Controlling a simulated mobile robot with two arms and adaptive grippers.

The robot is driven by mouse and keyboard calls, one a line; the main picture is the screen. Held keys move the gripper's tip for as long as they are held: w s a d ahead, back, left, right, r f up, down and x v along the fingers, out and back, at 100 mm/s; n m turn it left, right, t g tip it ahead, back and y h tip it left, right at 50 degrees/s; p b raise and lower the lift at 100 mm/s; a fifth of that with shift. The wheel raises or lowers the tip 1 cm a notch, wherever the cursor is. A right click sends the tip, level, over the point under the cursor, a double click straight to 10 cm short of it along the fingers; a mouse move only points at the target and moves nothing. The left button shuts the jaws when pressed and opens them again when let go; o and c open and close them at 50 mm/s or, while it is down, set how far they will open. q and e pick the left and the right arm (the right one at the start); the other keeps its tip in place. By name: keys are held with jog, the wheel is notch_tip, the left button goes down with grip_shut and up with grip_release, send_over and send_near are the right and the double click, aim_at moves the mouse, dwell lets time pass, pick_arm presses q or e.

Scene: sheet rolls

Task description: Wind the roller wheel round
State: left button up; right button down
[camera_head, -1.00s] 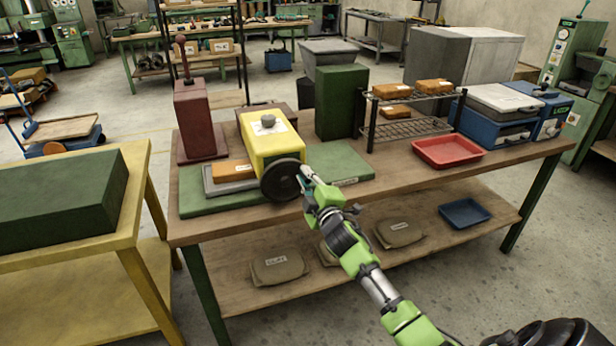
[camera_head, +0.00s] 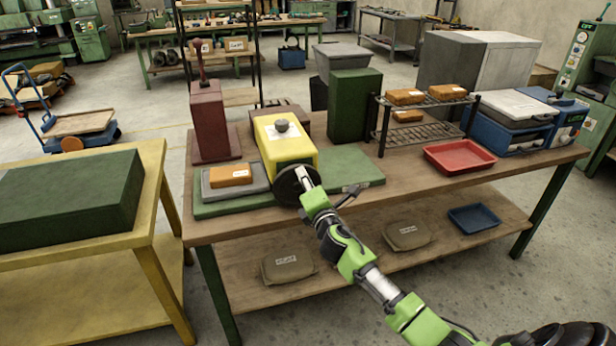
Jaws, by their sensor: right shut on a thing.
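The roller wheel (camera_head: 284,189) is a dark disc on the front of a yellow machine (camera_head: 287,150) with a grey knob on top. The machine stands on a green base plate (camera_head: 235,208) on the wooden bench. My right gripper (camera_head: 304,179) reaches in from the lower right and is shut on the roller wheel, at its front face. The gripper covers the wheel's right part, so the exact spot it grips is hidden. My left gripper is not in view.
An orange block on a grey slab (camera_head: 210,189) lies left of the machine. A maroon block (camera_head: 209,118) and a green block (camera_head: 352,105) stand behind. A wire rack (camera_head: 420,133) and a red tray (camera_head: 458,165) are to the right.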

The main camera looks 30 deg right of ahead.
jog(key=shift+a+n, duration=0.25)
jog(key=shift+n, duration=0.15)
jog(key=c, duration=2)
grip_release()
jog(key=shift+w, duration=0.1)
jog(key=v, duration=1.2)
jog(key=shift+f, duration=0.1)
